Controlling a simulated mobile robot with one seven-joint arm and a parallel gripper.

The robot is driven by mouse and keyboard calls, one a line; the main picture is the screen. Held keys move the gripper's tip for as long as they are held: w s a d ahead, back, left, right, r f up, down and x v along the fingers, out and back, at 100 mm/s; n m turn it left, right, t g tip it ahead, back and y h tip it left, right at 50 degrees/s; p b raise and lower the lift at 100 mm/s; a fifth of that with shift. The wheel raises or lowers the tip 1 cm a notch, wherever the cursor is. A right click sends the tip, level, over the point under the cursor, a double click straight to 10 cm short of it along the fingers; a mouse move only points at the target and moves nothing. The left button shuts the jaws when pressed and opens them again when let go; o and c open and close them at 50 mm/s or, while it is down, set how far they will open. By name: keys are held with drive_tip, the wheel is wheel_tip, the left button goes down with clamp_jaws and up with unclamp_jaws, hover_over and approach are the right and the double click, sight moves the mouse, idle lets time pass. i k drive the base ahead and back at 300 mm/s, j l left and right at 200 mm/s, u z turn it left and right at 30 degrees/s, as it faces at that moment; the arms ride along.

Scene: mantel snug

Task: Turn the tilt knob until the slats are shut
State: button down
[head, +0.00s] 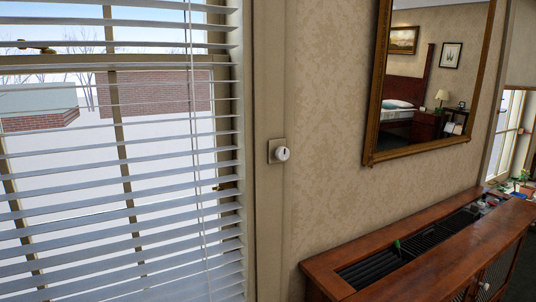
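The tilt knob (283,153) is a small round white knob with a dark mark near its top. It sits on a square beige plate (273,151) on the window's right-hand trim. The white slats (120,188) of the blind hang across the window at the left. They are open, with snow, brick walls and bare trees showing through the gaps. Thin cords (197,150) hang down in front of the slats. My gripper is not in view.
A reddish wooden cabinet (470,245) with a dark grille and small items on top stands along the wall at lower right. A framed mirror (374,120) hangs above it, reflecting a bed and lamp. The wall around the knob is clear.

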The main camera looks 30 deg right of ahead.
sight(283, 153)
drive_tip(key=i+j+z, duration=0.45)
drive_tip(key=z, duration=0.3)
